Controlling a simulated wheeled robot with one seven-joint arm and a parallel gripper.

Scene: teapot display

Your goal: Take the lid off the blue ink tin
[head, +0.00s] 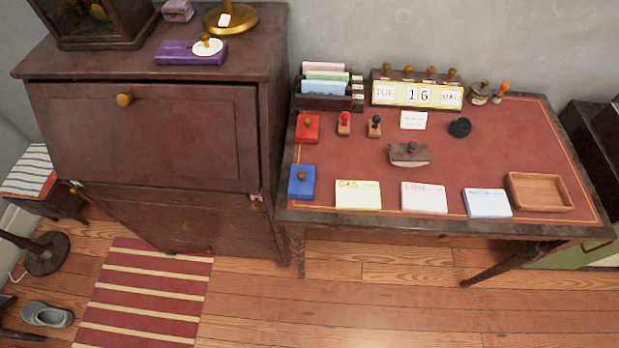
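The blue ink tin (302,188) sits on the front left corner of the red-topped desk (480,162). It is a small square blue box with a brown knob on its top, and its lid appears to be on. A similar red tin (307,133) with a dark knob stands behind it. My gripper is not in view, and nothing touches the blue tin.
Card stacks, the nearest a yellow-topped one (358,195), line the front edge right of the blue tin. A tall dark cabinet (150,135) stands close on the left. Stamps (344,123) and a calendar (417,94) are farther back. The wooden floor (370,300) in front is clear.

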